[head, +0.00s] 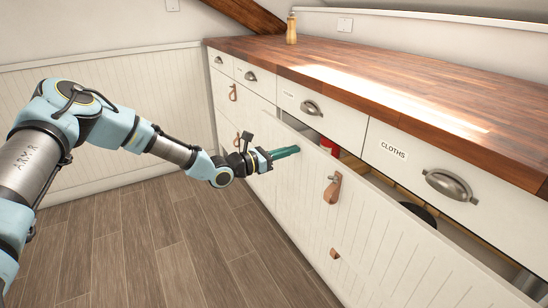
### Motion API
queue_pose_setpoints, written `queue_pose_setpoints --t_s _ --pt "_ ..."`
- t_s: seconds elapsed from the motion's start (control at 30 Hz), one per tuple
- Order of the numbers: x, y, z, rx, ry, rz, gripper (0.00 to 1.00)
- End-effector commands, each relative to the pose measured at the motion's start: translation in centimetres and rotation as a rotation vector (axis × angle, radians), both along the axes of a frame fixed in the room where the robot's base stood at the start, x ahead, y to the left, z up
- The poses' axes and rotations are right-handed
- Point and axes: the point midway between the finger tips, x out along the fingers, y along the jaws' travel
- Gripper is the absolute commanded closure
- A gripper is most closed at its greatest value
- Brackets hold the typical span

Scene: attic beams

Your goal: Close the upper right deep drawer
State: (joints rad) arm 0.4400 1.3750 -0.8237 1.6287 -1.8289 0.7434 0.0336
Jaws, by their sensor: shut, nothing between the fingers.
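The upper right deep drawer (385,229) is a wide white grooved front with a leather pull (332,188). It stands open, pulled out from the cabinet, with a gap behind its top edge. Inside show a red thing (328,146) and a dark round thing (419,213), partly hidden by the front. My gripper (296,150) has teal fingers, shut and empty. It is before the left part of the drawer front, left of the leather pull. I cannot tell whether it touches the front.
A wooden worktop (395,90) with a bottle-like grinder (291,28) tops the cabinet. Shallow drawers with metal cup handles, one labelled CLOTHS (393,150), look shut above. Another leather pull (335,253) is lower down. The plank floor (165,255) is clear.

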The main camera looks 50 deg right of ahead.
Motion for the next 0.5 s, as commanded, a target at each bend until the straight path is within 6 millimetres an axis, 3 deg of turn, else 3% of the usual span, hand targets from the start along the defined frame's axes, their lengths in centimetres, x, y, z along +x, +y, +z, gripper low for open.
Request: queue_pose_setpoints --t_s 0.2,0.5 --pt "-1.2 -3.5 -0.1 -0.002 0.0 -0.001 1.0" --pt "-2.0 -6.3 -0.1 -0.001 0.001 0.0 1.0"
